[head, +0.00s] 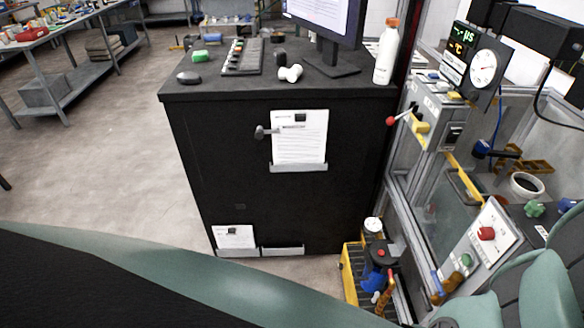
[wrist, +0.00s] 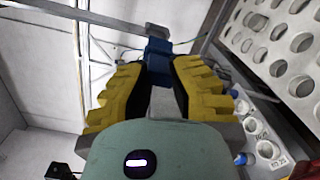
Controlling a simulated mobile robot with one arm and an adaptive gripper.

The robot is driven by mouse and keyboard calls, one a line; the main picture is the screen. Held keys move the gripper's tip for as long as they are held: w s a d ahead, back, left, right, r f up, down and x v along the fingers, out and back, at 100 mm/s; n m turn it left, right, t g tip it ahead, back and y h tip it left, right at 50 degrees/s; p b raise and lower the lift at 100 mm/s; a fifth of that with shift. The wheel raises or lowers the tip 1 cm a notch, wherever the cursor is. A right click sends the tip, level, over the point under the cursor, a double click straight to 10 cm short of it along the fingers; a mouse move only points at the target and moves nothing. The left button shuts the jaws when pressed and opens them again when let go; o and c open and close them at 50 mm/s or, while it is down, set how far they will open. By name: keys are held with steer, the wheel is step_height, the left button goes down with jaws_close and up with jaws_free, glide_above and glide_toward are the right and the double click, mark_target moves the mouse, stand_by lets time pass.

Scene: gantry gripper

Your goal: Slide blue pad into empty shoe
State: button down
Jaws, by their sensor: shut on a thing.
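My gripper (wrist: 160,72) shows in the wrist view with two ridged yellow fingers. The fingers are closed in on a blue block-like piece, the blue pad (wrist: 158,57), which shows at and beyond their tips. The lower part of the pad is hidden between the fingers. A grey metal bar (wrist: 115,20) runs just beyond the pad, and I cannot tell whether the pad touches it. I cannot make out the empty shoe for certain in either view. The head view does not clearly show my gripper or the pad.
In the wrist view, a pale panel with round holes (wrist: 285,35) is at the upper right, above a rack of white cups (wrist: 262,130). In the head view, a black cabinet (head: 225,150) stands mid-frame, beside a machine enclosure (head: 430,205). Open floor (head: 90,170) is at left.

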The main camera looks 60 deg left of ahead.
steer(key=shift+f+b, duration=0.2)
steer(key=shift+b, duration=0.4)
steer(key=shift+a+r+b+x, duration=0.15)
steer(key=shift+b+x, duration=0.2)
steer(key=shift+x, duration=1.1)
steer(key=shift+a+r+b+x, duration=0.15)
steer(key=shift+b+x, duration=0.15)
steer(key=shift+x, duration=1.2)
steer(key=shift+w, duration=0.2)
steer(key=shift+f+b, duration=0.1)
steer(key=shift+b, duration=0.8)
steer(key=shift+b+x, duration=0.75)
steer(key=shift+x, duration=2.05)
steer(key=c, duration=1)
jaws_free()
steer(key=shift+a, duration=0.1)
steer(key=shift+o, duration=0.3)
steer(key=shift+s, duration=0.15)
